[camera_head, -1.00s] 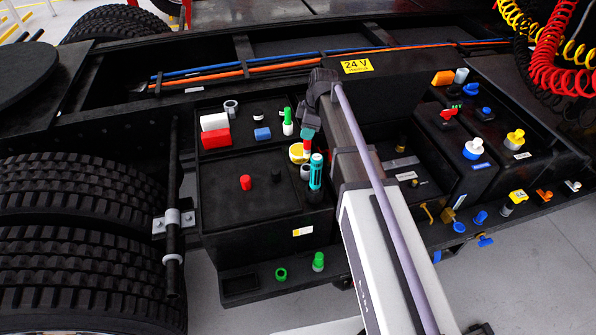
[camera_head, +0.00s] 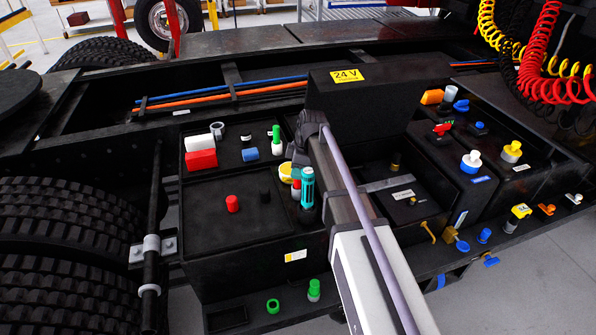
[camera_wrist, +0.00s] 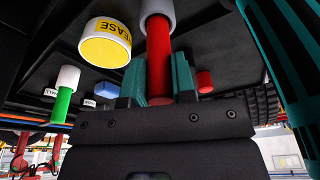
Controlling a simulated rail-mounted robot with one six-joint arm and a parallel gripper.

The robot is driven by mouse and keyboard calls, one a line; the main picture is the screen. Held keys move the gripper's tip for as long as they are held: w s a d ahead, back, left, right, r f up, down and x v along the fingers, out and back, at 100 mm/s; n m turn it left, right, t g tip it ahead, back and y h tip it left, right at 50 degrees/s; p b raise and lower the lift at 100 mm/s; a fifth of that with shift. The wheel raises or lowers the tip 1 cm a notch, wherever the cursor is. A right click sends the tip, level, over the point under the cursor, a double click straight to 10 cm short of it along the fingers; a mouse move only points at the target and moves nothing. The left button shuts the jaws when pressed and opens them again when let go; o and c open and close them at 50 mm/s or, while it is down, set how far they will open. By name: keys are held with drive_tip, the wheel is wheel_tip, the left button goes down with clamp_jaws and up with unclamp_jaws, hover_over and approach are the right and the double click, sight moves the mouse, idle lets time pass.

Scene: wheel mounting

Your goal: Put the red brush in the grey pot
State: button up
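The red brush (camera_wrist: 158,50) is a red rod between the teal fingers of my gripper (camera_wrist: 158,88) in the wrist view, and the fingers are shut on it. Its far end meets the rim of the pale grey pot (camera_wrist: 157,8) and appears to enter it; how deep is hidden. In the head view my gripper (camera_head: 298,163) is over the left part of the black deck. A little of the red brush (camera_head: 296,185) shows below it, directly above the grey pot (camera_head: 296,195), partly covered by the teal torch.
The teal torch (camera_head: 307,188) stands close at the right of the pot. A yellow-topped tin (camera_head: 285,174) is close at the left. The black lid's front area is clear.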

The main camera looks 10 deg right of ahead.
drive_tip(key=o, duration=0.4)
drive_tip(key=shift+o, duration=0.2)
drive_tip(key=w+p+v, duration=0.1)
drive_tip(key=p+v, duration=1.2)
drive_tip(key=s+m, duration=0.1)
drive_tip(key=s, duration=0.2)
drive_tip(key=s+a+m, duration=0.1)
drive_tip(key=s+m, duration=0.1)
drive_tip(key=s, duration=0.2)
drive_tip(key=s+f+m, duration=0.1)
drive_tip(key=s+m, duration=0.1)
drive_tip(key=s, duration=0.2)
drive_tip(key=shift+a+h+b, duration=0.3)
drive_tip(key=shift+a+b, duration=0.05)
drive_tip(key=shift+b, duration=0.05)
drive_tip(key=s+m+h, duration=0.1)
drive_tip(key=s+m, duration=0.8)
drive_tip(key=s, duration=0.4)
wheel_tip(320, 180, down, 15)
drive_tip(key=b, duration=1.4)
drive_tip(key=shift+a+r+g+h, duration=0.25)
drive_tip(key=shift+a+g+h, duration=0.05)
drive_tip(key=shift+a+g, duration=0.1)
